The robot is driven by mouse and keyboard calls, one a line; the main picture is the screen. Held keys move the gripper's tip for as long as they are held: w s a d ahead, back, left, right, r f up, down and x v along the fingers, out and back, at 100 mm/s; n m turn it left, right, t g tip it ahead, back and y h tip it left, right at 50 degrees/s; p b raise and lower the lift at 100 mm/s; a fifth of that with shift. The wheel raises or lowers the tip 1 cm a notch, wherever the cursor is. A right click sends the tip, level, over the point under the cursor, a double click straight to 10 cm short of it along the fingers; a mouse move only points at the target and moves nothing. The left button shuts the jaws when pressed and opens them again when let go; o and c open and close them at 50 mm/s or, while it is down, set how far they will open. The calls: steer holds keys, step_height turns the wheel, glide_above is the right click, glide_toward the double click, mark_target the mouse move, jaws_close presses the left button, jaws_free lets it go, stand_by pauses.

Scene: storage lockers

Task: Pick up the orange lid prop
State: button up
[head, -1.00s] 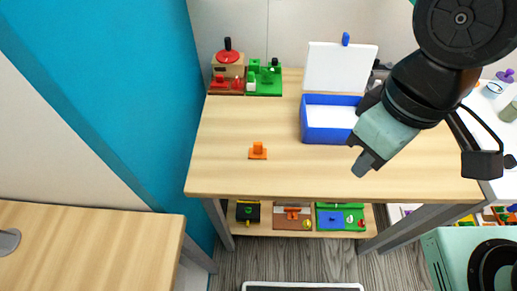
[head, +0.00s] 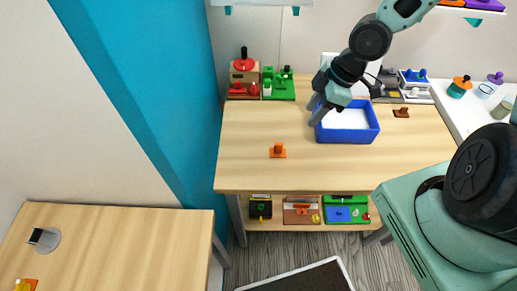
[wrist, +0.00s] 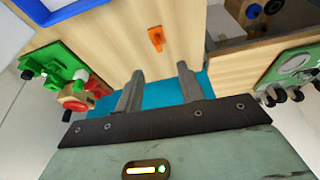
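The orange lid prop (head: 278,151) is a small flat piece with an upright knob. It stands on the light wooden table (head: 245,178), left of and nearer than the blue box. In the wrist view the orange lid prop (wrist: 156,38) shows small on the wood, beyond the fingers near the top middle. My gripper (head: 316,109) is above the table at the left side of the blue box, apart from the orange lid prop. The wrist view shows my gripper (wrist: 160,82) with its two fingers spread and nothing between them.
The blue box (head: 370,136) with a white inside is right of the prop. Red (head: 243,89) and green (head: 279,86) toy stations stand at the back left. More stations sit on the lower shelf (head: 290,225). The table around the prop is clear.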

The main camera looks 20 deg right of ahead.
steer(key=b, duration=0.5)
glide_toward(280, 143)
steer(key=x, duration=0.4)
steer(key=shift+s+d+f, duration=0.15)
steer(key=shift+s+f, duration=0.05)
steer(key=shift+f, duration=0.2)
steer(key=shift+a+p+x, duration=0.15)
steer(key=shift+p+x, duration=0.05)
steer(key=shift+x, duration=1.35)
steer(key=shift+a+p+x, duration=0.15)
steer(key=shift+p+x, duration=0.05)
steer(key=shift+x, duration=1.35)
steer(key=shift+w+r, duration=0.15)
steer(key=shift+w, duration=0.05)
jaws_close()
